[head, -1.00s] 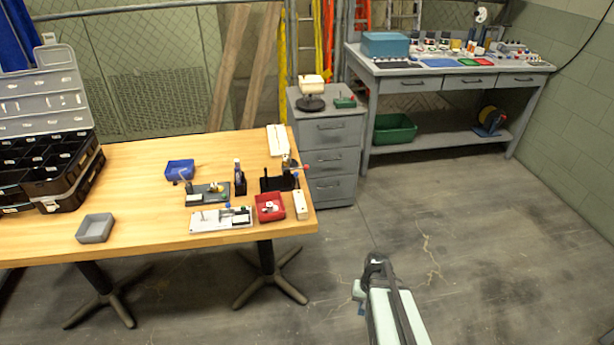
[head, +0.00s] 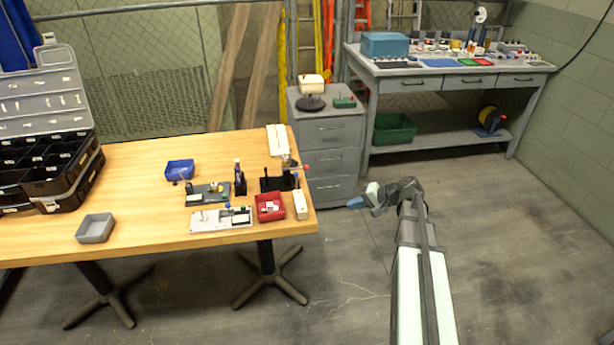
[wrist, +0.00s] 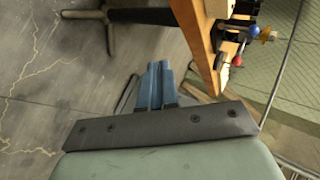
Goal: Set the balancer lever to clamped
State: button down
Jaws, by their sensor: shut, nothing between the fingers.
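A black fixture (head: 272,184) that looks like the balancer stands near the right edge of the wooden table. A lever with a red knob (head: 306,167) sticks out to its right, and a blue knob (head: 296,177) shows close by. In the wrist view a red knob (wrist: 236,61) and a blue knob (wrist: 254,32) show at the table edge. I cannot tell the lever's setting. My gripper (head: 354,202) is in the air right of the table, apart from the fixture. Its blue fingers (wrist: 157,78) are shut and empty.
A red bin (head: 270,208), a white block (head: 300,205) and a grey plate fixture (head: 207,220) sit near the table's front right. A grey drawer cabinet (head: 335,165) stands behind my gripper. The floor to the right is clear.

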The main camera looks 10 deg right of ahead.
jog(key=w+a+r+n+t+y, duration=0.1)
jog(key=w+a+r+t+y, duration=0.1)
jog(key=r, duration=0.6)
jog(key=w+a+y, duration=0.1)
jog(key=y, duration=0.1)
jog(key=shift+r+t+y, duration=0.2)
jog(key=shift+t+y, duration=0.1)
jog(key=shift+w, duration=0.1)
jog(key=x, duration=1.4)
